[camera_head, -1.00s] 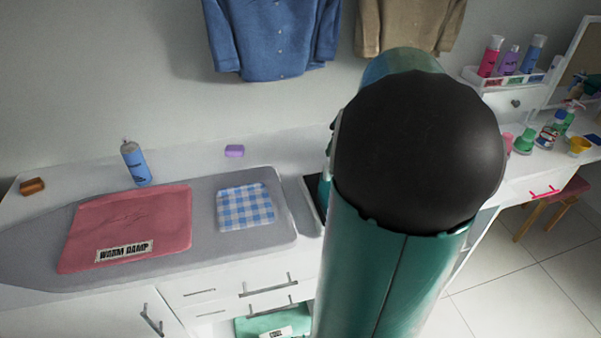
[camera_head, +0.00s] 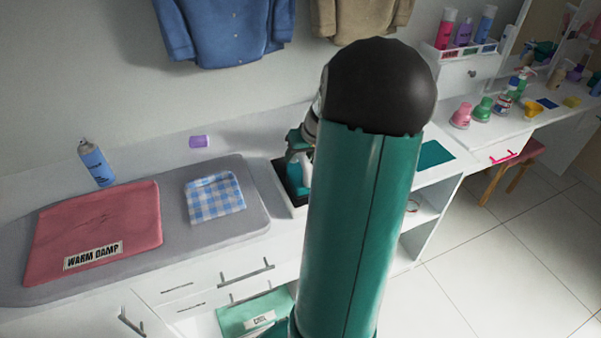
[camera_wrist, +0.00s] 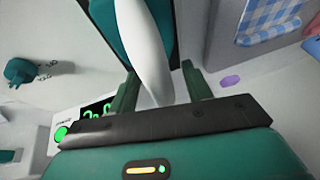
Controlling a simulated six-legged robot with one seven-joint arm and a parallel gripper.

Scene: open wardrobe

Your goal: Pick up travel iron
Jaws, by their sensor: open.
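A pale, pointed shape, apparently the travel iron (camera_wrist: 147,50), lies ahead of and between the fingers of my gripper (camera_wrist: 160,90) in the wrist view. The fingers are spread apart, one on each side of it, and I cannot tell whether they touch it. A dark tray (camera_head: 284,178) sits on the counter to the right of the ironing pad in the head view. My gripper (camera_head: 299,150) reaches down over this tray, beside a pale object partly hidden by my arm.
The grey ironing pad (camera_head: 257,215) holds a pink cloth (camera_head: 95,225) and a blue checked cloth (camera_head: 214,197). A spray can (camera_head: 96,164) and a purple block (camera_head: 200,141) stand behind it. A device with a green display (camera_wrist: 97,110) is near my gripper.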

